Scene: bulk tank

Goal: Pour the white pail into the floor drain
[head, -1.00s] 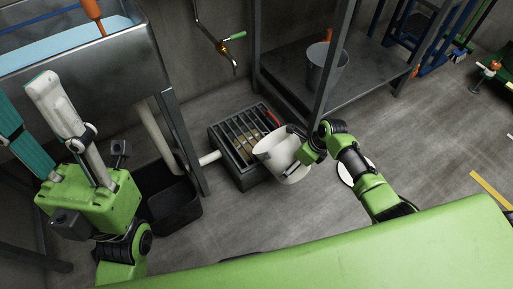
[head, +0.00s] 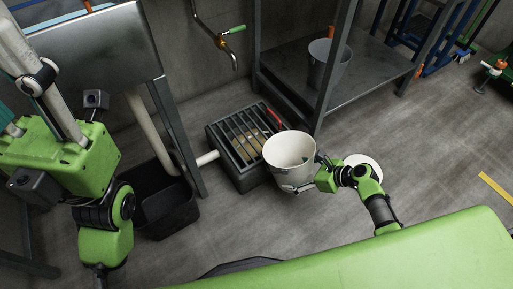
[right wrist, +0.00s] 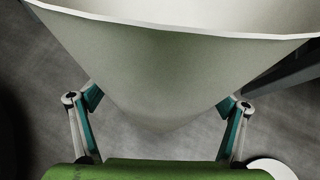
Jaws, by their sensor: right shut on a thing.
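The white pail (head: 290,152) is held near the right edge of the floor drain in the head view. It stands nearly upright, mouth up, and its near rim partly hides the drain's right side. The floor drain (head: 238,146) is a dark raised box with a barred grate and something yellowish under the bars. My right gripper (head: 318,180) is shut on the pail's side; in the right wrist view its fingers (right wrist: 160,105) lie either side of the pail wall (right wrist: 165,70). Whether the pail holds anything is unclear. My left gripper (head: 22,95) is raised, fingers apart, empty, its tips partly cut off.
A steel sink (head: 80,50) and a black bin (head: 165,208) stand left of the drain. A metal shelf (head: 345,85) with a grey bucket (head: 326,62) is behind right. A red item (head: 274,118) lies at the drain's edge. A white disc (head: 366,163) lies on the floor behind my right arm.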

